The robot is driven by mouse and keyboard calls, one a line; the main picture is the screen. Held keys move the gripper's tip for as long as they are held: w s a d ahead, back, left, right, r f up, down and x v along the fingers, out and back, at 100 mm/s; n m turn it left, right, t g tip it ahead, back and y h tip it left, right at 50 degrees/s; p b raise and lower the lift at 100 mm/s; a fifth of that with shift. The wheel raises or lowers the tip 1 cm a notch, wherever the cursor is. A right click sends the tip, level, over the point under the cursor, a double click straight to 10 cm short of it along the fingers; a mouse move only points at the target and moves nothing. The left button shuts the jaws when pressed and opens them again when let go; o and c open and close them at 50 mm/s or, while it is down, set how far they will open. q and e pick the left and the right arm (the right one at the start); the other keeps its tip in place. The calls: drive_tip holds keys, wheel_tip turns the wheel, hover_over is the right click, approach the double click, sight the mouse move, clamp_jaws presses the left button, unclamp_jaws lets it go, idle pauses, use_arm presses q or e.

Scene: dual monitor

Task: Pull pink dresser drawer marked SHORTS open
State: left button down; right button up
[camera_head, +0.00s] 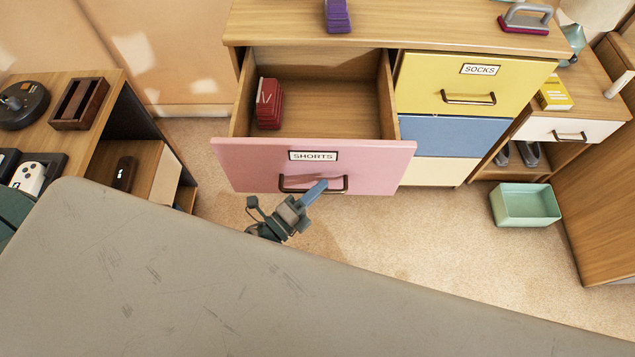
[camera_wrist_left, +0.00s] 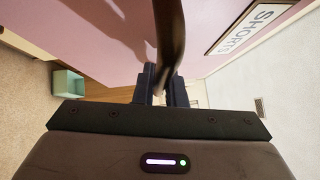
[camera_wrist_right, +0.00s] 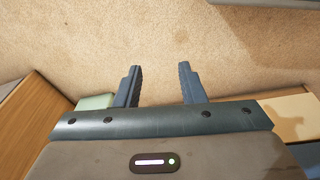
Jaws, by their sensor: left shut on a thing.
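The pink SHORTS drawer (camera_head: 245,165) stands far out of the wooden dresser in the head view, its inside showing. Its dark bar handle (camera_head: 290,189) is on the pink front below the SHORTS label (camera_head: 313,156). My left gripper (camera_head: 318,187) is at the handle's middle. In the left wrist view, its fingers (camera_wrist_left: 162,80) are shut around the dark handle (camera_wrist_left: 172,35), close to the pink front (camera_wrist_left: 130,25). In the right wrist view, my right gripper (camera_wrist_right: 160,68) is open and empty above carpet.
A dark red stack (camera_head: 269,104) lies in the drawer. Right of it are yellow SOCKS (camera_head: 430,75), blue (camera_head: 450,135) and cream (camera_head: 435,171) drawers. A green bin (camera_head: 526,205) stands on the carpet at right. A shelf desk (camera_head: 110,85) stands at left.

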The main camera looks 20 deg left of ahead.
idle(0.3)
use_arm(q)
drive_tip(key=c, duration=1.5)
unclamp_jaws()
